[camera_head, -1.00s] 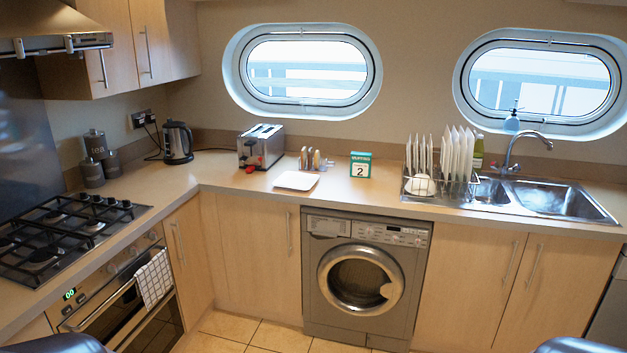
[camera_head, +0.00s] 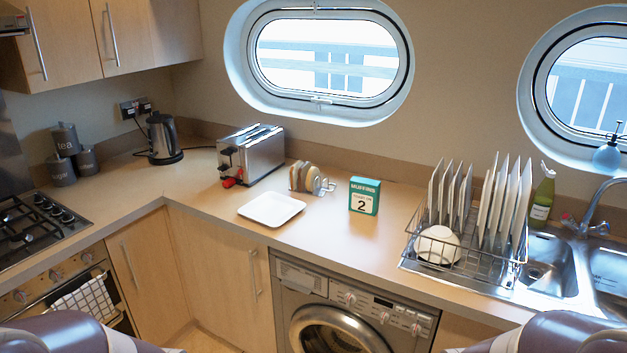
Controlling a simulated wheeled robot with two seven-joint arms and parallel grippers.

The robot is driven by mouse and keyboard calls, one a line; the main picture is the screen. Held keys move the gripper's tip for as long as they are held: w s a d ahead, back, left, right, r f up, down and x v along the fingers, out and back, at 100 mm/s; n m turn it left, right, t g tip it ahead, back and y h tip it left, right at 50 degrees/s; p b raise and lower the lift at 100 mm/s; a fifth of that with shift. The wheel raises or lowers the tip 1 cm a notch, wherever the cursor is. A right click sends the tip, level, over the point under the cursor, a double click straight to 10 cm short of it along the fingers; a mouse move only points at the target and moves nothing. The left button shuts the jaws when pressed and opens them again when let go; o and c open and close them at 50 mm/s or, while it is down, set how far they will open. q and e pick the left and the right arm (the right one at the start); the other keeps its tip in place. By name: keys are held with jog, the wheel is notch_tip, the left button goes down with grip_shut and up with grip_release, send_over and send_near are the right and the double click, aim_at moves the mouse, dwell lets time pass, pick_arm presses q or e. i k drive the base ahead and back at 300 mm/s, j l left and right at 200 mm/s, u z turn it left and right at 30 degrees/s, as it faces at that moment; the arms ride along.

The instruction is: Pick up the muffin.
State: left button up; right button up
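I cannot make out a plain muffin in the head view. A small rack (camera_head: 325,187) behind the white plate holds several tan and brown slices (camera_head: 301,176); I cannot tell whether any is a muffin. A teal box (camera_head: 364,196) with a white panel and a "2" stands upright right of the rack; its small print is unreadable. The square white plate (camera_head: 271,209) lies empty on the counter. Dark rounded parts of my arms show at the bottom left and bottom right edges. Neither gripper is in view.
A silver toaster (camera_head: 251,153) with red parts stands left of the rack. A kettle (camera_head: 163,138) is in the corner. A wire dish rack (camera_head: 469,250) with upright plates and a white bowl (camera_head: 438,246) stands beside the sink (camera_head: 549,262). Counter between box and dish rack is clear.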

aim_at(314, 171)
jog(key=i+j+z, duration=0.15)
jog(key=z, duration=0.25)
jog(key=i+j+z, duration=0.15)
jog(key=z, duration=0.3)
jog(key=i+j+z, duration=0.15)
jog(key=j+z, duration=0.4)
jog(key=z, duration=0.25)
jog(key=i, duration=0.05)
